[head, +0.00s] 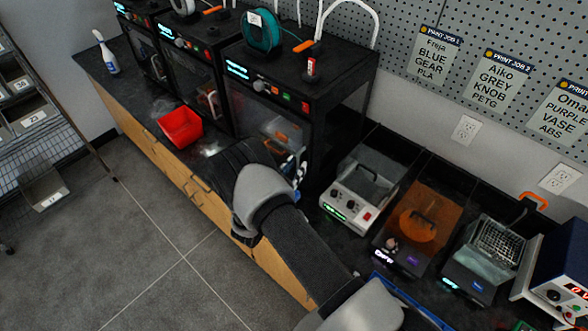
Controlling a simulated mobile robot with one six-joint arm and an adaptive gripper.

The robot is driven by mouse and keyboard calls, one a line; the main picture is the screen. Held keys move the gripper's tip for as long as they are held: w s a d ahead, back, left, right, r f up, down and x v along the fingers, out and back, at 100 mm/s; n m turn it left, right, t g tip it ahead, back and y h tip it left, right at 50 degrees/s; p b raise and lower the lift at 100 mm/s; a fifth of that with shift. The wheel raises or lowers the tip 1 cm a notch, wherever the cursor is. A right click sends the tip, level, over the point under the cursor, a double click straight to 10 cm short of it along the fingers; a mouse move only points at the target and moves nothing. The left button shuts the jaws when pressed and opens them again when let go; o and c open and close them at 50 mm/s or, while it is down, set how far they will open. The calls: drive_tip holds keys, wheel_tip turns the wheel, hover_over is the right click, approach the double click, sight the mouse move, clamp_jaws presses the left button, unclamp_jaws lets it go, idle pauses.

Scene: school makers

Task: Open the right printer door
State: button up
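The right printer (320,85) is a black box on the counter, the nearest of the row of printers. Its dark glass door (250,108) faces the aisle and looks closed. A pale shape and an orange-brown spot show through the glass. My arm reaches from the lower right toward the lower part of this door. My gripper (298,166) is mostly hidden behind my dark wrist, with only small black and pale parts showing close to the door's lower right. I cannot tell whether it touches the door or whether its fingers are open.
A red bin (180,127) stands on the counter left of my wrist. Two more printers stand farther left, near a white spray bottle (106,52). Small machines, including a white one (355,192), line the counter at right.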

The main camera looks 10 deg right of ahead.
drive_tip(key=shift+c, duration=0.4)
clamp_jaws()
